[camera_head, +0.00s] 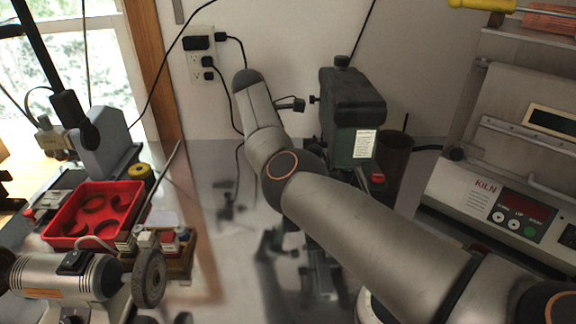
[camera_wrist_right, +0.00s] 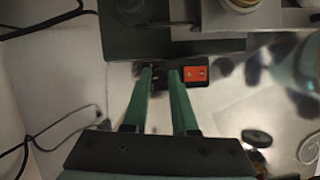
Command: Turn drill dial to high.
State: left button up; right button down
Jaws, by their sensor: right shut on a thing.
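The drill (camera_head: 352,100) is a dark green bench machine by the back wall, with a white label and a red button on its side. In the right wrist view its green body (camera_wrist_right: 190,48) fills the top middle. My right gripper (camera_wrist_right: 161,72) reaches the drill's edge with its two green fingers. It is shut on a small dark part, apparently the drill dial, mostly hidden between the fingertips. A red switch (camera_wrist_right: 196,73) sits just right of the fingertips. The dial's marking cannot be read. In the head view my right arm hides the gripper. My left gripper is not in view.
A kiln (camera_head: 478,200) stands at the right. A red tray (camera_head: 52,226) and a bench grinder (camera_head: 60,274) are at the left. A wall outlet (camera_head: 202,68) with hanging cables is behind my arm. Some bare bench shows between grinder and drill.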

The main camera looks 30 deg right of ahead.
jog(key=c, duration=0.7)
grip_release()
